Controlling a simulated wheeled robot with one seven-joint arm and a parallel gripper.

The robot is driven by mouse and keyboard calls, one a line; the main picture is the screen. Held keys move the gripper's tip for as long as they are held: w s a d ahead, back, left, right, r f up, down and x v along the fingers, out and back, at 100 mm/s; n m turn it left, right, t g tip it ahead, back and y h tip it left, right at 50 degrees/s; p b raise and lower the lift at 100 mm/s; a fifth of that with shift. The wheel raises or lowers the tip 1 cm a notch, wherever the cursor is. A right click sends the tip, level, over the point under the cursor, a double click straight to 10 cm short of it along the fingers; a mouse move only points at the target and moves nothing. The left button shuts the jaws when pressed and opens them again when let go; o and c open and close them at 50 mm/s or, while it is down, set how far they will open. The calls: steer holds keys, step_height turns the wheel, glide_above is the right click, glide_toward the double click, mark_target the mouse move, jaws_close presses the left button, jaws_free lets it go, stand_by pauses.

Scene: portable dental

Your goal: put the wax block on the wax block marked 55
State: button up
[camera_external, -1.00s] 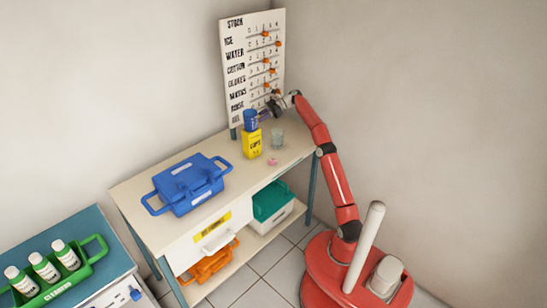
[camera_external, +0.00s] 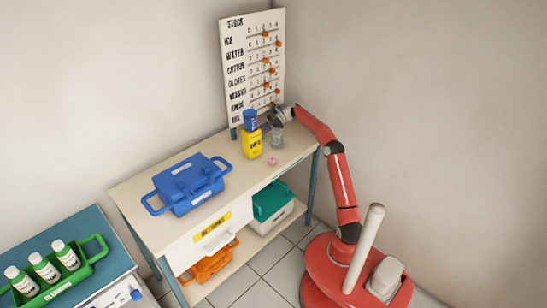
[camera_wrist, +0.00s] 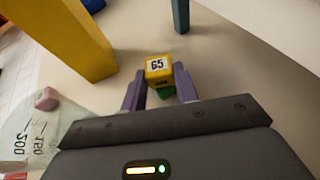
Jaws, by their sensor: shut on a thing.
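A yellow wax block (camera_wrist: 158,68) with a dark number that reads like 65 on its top face sits between the purple fingertips of my gripper (camera_wrist: 158,82) in the wrist view. My gripper is shut on it. A green block (camera_wrist: 165,92) shows just below the yellow one, partly hidden between the fingers; I cannot tell whether they touch. In the external view my gripper (camera_external: 268,127) is low over the back right of the table, behind the clear beaker, and the blocks are too small or hidden to make out.
The clear beaker (camera_external: 277,138) and yellow box (camera_external: 252,144) with a blue container (camera_external: 250,120) stand close to my gripper. A pink cube (camera_external: 272,161) lies in front. A blue case (camera_external: 188,184) fills the table's left part. The stock board (camera_external: 253,65) stands behind.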

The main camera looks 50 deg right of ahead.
steer(key=o, duration=1)
steer(key=shift+c, duration=0.2)
steer(key=shift+d+r, duration=0.15)
steer(key=p+v, duration=0.1)
steer(key=v, duration=1)
steer(key=shift+s+d, duration=0.2)
steer(key=shift+d, duration=0.05)
